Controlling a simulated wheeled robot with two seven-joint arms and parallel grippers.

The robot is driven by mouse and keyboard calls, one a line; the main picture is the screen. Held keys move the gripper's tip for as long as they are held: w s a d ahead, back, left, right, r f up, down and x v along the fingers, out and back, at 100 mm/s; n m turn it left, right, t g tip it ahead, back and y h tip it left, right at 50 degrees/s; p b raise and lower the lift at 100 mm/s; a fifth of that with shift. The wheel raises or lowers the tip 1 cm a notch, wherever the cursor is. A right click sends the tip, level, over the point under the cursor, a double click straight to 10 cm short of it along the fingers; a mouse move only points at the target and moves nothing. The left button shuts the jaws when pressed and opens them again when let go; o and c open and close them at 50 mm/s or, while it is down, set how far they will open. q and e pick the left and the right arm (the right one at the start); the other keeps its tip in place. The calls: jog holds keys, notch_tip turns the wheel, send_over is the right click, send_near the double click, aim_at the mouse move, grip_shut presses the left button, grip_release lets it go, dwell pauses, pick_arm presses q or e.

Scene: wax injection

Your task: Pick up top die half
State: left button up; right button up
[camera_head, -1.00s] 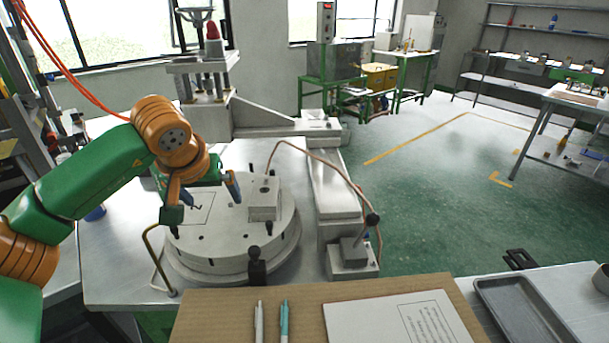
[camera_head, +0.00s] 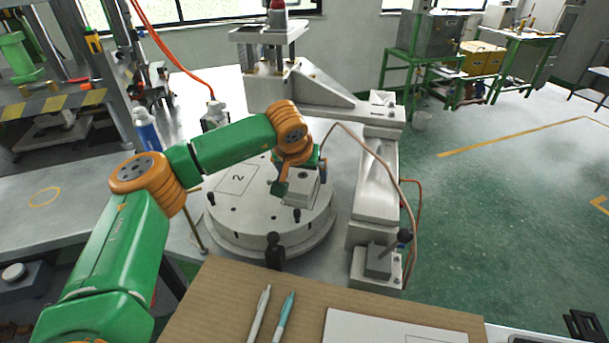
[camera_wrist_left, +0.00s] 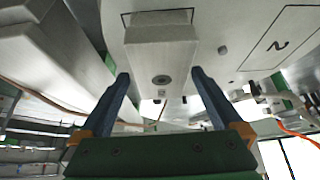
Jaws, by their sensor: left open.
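The die (camera_head: 300,192) is a light grey metal block on the round turntable (camera_head: 235,218) of the wax machine. My left gripper (camera_head: 299,174) is at the die, and the wrist partly covers both. In the left wrist view, the die (camera_wrist_left: 160,55) shows a face with a round hole. The open blue fingers of my left gripper (camera_wrist_left: 160,76) appear on either side of it. I cannot tell whether they touch it. The seam between the die halves cannot be made out. My right gripper is not in view.
The machine's arm and column (camera_head: 375,190) stand right of the turntable, with a hose looping over. A black-knobbed post (camera_head: 274,250) stands at the turntable's front. A cardboard-coloured board (camera_head: 215,290) with two pens and a paper lies in front.

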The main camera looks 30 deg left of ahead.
pick_arm(q)
jog(key=shift+s+a+r, duration=0.1)
jog(key=shift+s, duration=0.05)
jog(key=c, duration=1.6)
